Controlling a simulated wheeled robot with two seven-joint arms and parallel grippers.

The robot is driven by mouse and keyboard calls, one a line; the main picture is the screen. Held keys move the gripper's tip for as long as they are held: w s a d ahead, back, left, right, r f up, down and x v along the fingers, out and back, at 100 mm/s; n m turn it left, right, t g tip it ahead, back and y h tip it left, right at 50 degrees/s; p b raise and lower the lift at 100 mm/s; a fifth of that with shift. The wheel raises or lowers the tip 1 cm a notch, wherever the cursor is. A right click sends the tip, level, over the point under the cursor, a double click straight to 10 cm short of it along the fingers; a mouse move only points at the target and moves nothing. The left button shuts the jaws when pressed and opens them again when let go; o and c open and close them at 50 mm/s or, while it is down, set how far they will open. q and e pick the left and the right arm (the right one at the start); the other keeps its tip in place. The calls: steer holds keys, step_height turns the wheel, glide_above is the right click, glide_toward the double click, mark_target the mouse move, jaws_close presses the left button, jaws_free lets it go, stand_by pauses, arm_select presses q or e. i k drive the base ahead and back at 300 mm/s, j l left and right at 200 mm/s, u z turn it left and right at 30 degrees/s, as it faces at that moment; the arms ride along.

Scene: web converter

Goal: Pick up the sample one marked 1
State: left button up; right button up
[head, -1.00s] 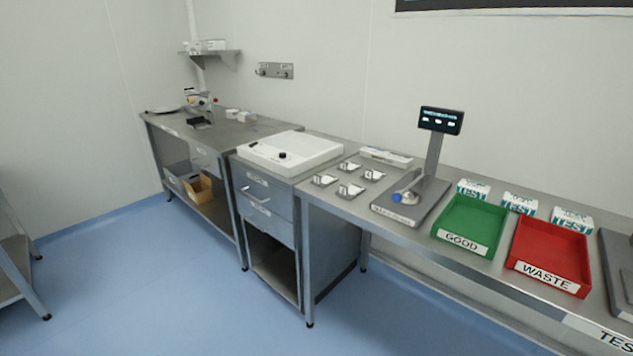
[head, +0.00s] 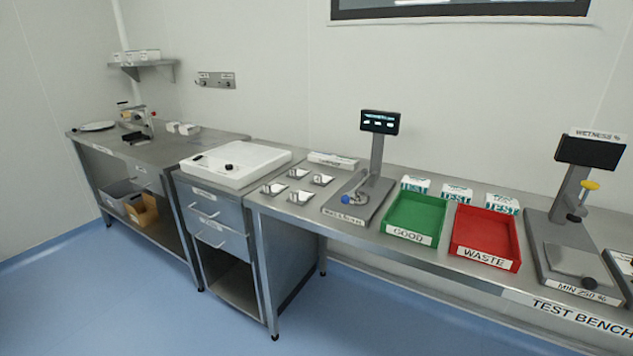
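Several small samples on dark square plates stand in a group on the steel bench, left of the weighing stand. One sample (head: 274,189) is at the front left, one (head: 300,197) at the front right, one (head: 297,174) at the back left and one (head: 322,180) at the back right. Their number marks are too small to read, so I cannot tell which is marked 1. Neither of my grippers is in view.
The weighing stand (head: 378,160), green GOOD tray (head: 413,238) and red WASTE tray (head: 484,252) stand right of the samples. A wetness tester (head: 560,240) is farther right. A white board device (head: 232,166) sits left on a drawer cabinet (head: 215,222). The blue floor (head: 110,310) in front is clear.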

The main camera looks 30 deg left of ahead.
mark_target(275, 189)
steer(key=u, duration=1.25)
